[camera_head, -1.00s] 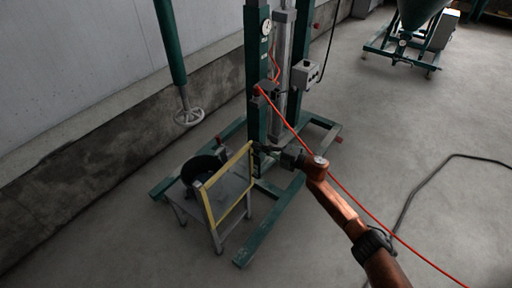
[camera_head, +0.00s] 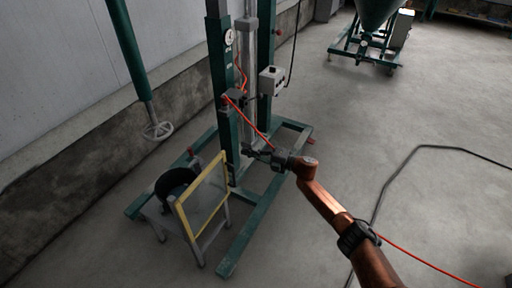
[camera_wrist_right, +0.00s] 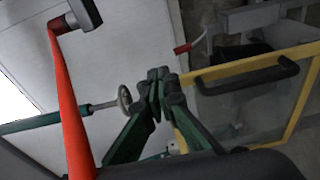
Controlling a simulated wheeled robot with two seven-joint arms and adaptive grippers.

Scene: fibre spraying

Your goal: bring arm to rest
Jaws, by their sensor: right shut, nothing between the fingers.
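My right arm (camera_head: 332,212), orange-brown with a black band, reaches in from the lower right in the head view. Its dark gripper (camera_head: 250,149) is in front of the green machine column (camera_head: 223,90), above the machine's base. In the right wrist view the green fingers (camera_wrist_right: 157,78) meet at their tips, with nothing between them. I cannot tell whether the gripper touches the column. My left gripper is not in view.
A yellow-framed guard panel (camera_head: 205,200) stands left of the gripper. A red hose (camera_head: 415,258) runs under or behind my arm. A black cable (camera_head: 395,178) lies on the floor. A green hopper cart (camera_head: 372,48) stands at the back right. Floor at right is mostly clear.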

